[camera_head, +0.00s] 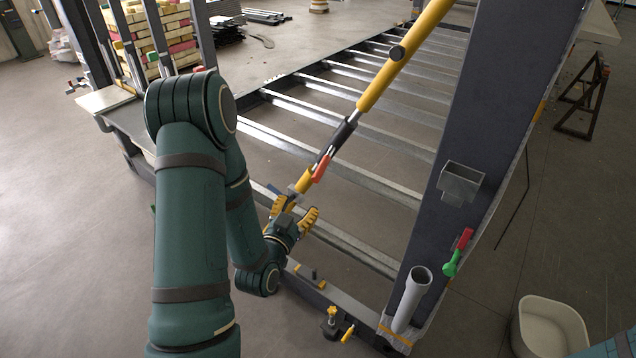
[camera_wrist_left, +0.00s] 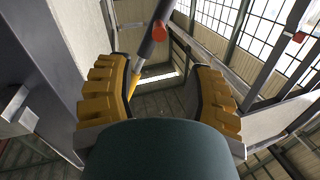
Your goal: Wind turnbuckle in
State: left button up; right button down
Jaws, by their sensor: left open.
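The turnbuckle is part of a yellow diagonal brace (camera_head: 405,55) that runs from the upper right down to the frame's lower rail. Its dark sleeve (camera_head: 342,136) has a red handle (camera_head: 321,168) on it, with a bare metal rod above and a yellow end piece below. My left gripper (camera_head: 293,213) is open by the brace's lower end, below the red handle. In the left wrist view its yellow-padded fingers (camera_wrist_left: 163,95) are spread wide. The dark sleeve and red handle (camera_wrist_left: 159,31) show beyond them, toward the top. No contact is visible. My right gripper is out of view.
A dark upright post (camera_head: 475,110) stands right of the brace, with a metal bracket (camera_head: 460,183), a red-and-green tool (camera_head: 458,252) and a grey tube (camera_head: 412,300). Metal crossbars (camera_head: 340,178) span the frame floor. A pale bin (camera_head: 549,326) stands at lower right.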

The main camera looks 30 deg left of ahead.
aim_at(313, 182)
pick_arm(q)
jog(key=w, duration=0.4)
jog(key=w+a+b, duration=0.1)
jog(key=w, duration=0.3)
jog(key=w+a, duration=0.1)
jog(key=w, duration=0.3)
jog(key=shift+w+a, duration=0.1)
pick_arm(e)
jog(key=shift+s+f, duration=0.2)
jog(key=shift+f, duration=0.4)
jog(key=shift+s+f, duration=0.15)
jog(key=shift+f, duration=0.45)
pick_arm(q)
grip_shut()
